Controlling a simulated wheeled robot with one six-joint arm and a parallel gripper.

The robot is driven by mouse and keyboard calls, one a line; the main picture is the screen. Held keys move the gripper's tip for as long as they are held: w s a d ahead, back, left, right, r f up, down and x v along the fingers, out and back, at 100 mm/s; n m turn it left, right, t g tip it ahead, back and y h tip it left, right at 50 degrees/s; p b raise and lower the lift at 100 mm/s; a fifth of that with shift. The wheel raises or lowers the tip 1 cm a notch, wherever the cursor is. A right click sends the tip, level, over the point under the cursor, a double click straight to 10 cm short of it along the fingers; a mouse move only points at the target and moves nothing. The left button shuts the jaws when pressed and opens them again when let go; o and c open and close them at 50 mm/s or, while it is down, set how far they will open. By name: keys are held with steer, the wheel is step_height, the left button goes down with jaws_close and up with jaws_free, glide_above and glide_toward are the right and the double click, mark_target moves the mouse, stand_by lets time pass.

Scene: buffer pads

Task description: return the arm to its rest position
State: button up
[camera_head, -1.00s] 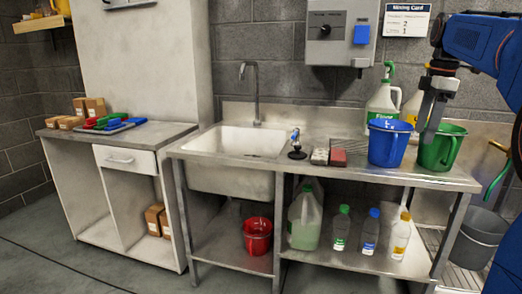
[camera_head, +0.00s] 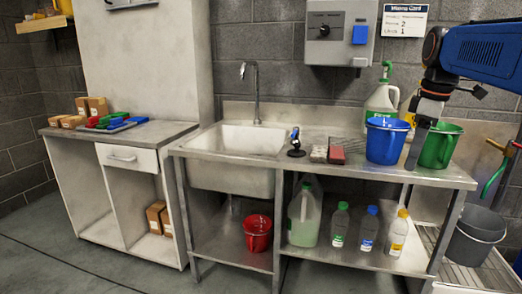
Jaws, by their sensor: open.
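My blue arm (camera_head: 482,52) reaches in from the upper right. My gripper (camera_head: 414,152) points down over the right part of the steel counter, with its dark fingers between the blue bucket (camera_head: 384,142) and the green bucket (camera_head: 440,147). The fingers overlap the left edge of the green bucket in the picture; I cannot tell whether they touch it. The gripper is open, and nothing is seen held in it. Both buckets stand upright on the counter.
The steel counter (camera_head: 240,163) holds a sink with a tap (camera_head: 256,92), a sponge (camera_head: 336,155) and a green-topped jug (camera_head: 381,104). A grey bucket (camera_head: 476,236) stands at right. Bottles and a red bucket (camera_head: 258,233) are on the lower shelf.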

steer(key=s+a+f+m+t, duration=0.1)
steer(key=s+a+f+m, duration=0.4)
steer(key=s+f, duration=0.6)
steer(key=s+a+f+m+t, duration=0.1)
steer(key=s+a+f+m, duration=0.4)
steer(key=s+f, duration=0.7)
step_height(320, 180, down, 2)
steer(key=shift+s+a+t, duration=0.15)
steer(key=shift+a+t, duration=0.2)
steer(key=shift+t, duration=0.05)
